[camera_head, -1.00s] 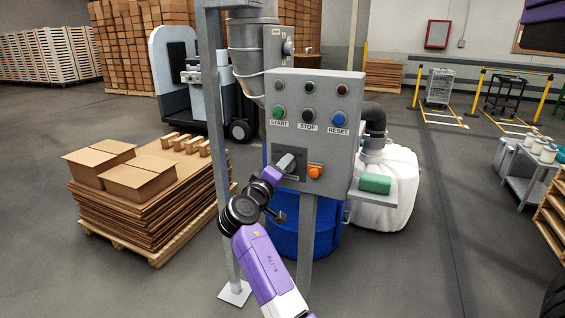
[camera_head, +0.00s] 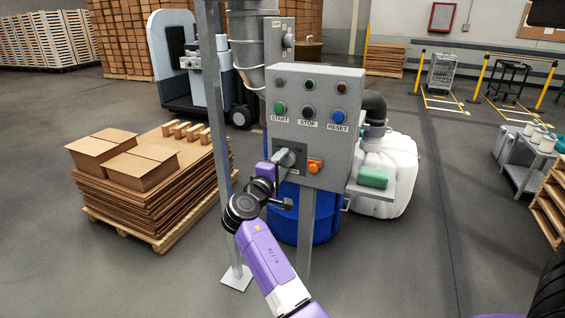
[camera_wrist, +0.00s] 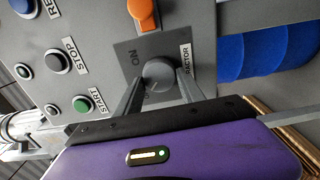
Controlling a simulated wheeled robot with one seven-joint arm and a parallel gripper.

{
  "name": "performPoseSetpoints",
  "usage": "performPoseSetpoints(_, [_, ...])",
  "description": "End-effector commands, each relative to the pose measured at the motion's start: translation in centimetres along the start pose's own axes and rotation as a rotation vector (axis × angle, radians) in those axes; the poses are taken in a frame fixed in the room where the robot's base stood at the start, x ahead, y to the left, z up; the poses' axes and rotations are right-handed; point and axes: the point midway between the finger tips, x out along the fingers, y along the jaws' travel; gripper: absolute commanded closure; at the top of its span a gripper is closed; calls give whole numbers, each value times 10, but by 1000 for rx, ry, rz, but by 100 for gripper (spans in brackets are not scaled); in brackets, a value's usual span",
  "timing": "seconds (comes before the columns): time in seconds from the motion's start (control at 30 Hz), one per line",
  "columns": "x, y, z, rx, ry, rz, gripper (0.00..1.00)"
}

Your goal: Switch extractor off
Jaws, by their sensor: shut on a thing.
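The grey control panel (camera_head: 348,112) stands on a post in the head view. Its extractor switch is a round grey knob (camera_wrist: 160,74) on a dark plate (camera_wrist: 124,52) in the wrist view. "ON" is printed beside the knob, and a partly hidden label ends in "RACTOR". My gripper (camera_wrist: 160,88) is shut on the knob, one finger on each side. In the head view my gripper (camera_head: 282,160) covers most of the knob at the panel's lower left. The knob's exact pointing direction is hard to tell.
An orange switch (camera_head: 315,166) sits right of the plate. Green START (camera_head: 280,108), black STOP (camera_head: 308,112) and blue RESET (camera_head: 338,116) buttons are above. A blue drum (camera_head: 328,226) stands behind the post; a cardboard pallet (camera_head: 150,190) is left.

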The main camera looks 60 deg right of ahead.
Motion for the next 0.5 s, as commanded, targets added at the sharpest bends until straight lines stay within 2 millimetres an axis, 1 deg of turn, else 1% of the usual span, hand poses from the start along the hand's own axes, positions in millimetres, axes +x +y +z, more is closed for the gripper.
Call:
performPoseSetpoints(0.3, [-1, -1, -1, -4, 3, -1, 95])
performPoseSetpoints(0.33, [-1, -1, -1, -4, 3, -1, 50])
performPoseSetpoints(0.37, [-1, -1, -1, -4, 3, -1, 45])
performPoseSetpoints(0.4, [-1, -1, -1, -3, 2, -1, 37])
performPoseSetpoints(0.43, [-1, -1, -1, -3, 2, -1, 34])
performPoseSetpoints(0.5, [-1, -1, -1, -3, 2, -1, 34])
